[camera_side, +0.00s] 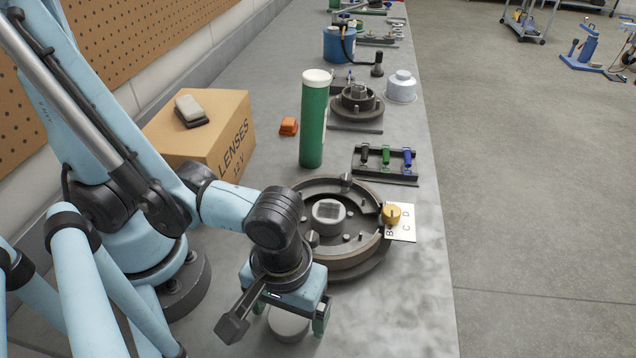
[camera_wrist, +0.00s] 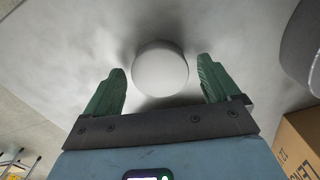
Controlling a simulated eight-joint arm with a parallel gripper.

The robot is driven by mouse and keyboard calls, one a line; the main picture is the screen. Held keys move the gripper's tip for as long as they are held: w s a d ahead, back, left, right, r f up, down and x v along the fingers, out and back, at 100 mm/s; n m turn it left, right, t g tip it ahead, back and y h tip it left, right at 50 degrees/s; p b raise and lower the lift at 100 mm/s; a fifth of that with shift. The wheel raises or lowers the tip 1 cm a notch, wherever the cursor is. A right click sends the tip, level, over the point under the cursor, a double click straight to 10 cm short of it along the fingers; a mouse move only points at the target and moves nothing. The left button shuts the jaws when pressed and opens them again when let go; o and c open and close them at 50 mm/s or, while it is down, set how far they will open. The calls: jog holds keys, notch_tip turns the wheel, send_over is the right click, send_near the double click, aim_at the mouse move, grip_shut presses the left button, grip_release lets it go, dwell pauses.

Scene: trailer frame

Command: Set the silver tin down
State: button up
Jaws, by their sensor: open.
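The silver tin (camera_side: 288,326) stands on the grey bench under my gripper (camera_side: 291,318), partly hidden by the gripper body in the side view. In the wrist view the tin (camera_wrist: 160,69) shows as a pale round top between and just beyond the two green fingers. My gripper (camera_wrist: 160,88) is open, with a visible gap between the tin and each finger. In the side view the fingers point down on either side of the tin, near the front of the bench.
A round brake assembly (camera_side: 340,265) lies just behind the gripper, with a yellow knob (camera_side: 391,214) and lettered card (camera_side: 403,232) at its right. A green tube (camera_side: 314,125), a cardboard lenses box (camera_side: 205,135) and a tool rack (camera_side: 385,168) stand farther back. Bare bench (camera_side: 410,310) lies right.

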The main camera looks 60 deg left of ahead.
aim_at(289, 314)
jog(key=shift+r, duration=0.1)
jog(key=shift+r, duration=6)
jog(key=w+a+m+t, duration=0.1)
jog(key=w+a, duration=0.1)
jog(key=w, duration=0.1)
jog(key=w+a+m+t+h, duration=0.1)
jog(key=w+a, duration=0.1)
jog(key=w, duration=0.1)
jog(key=w+a, duration=0.2)
jog(key=w, duration=0.1)
jog(key=shift+f+m+t+h, duration=0.2)
jog(key=shift+m+t+h, duration=0.1)
jog(key=shift+m+t, duration=0.1)
jog(key=w+a+r+m+t+y, duration=0.1)
jog(key=w+a+m+t, duration=0.3)
jog(key=a, duration=0.8)
jog(key=shift+w+y, duration=0.3)
jog(key=shift+w, duration=0.9)
jog(key=shift+d, duration=0.1)
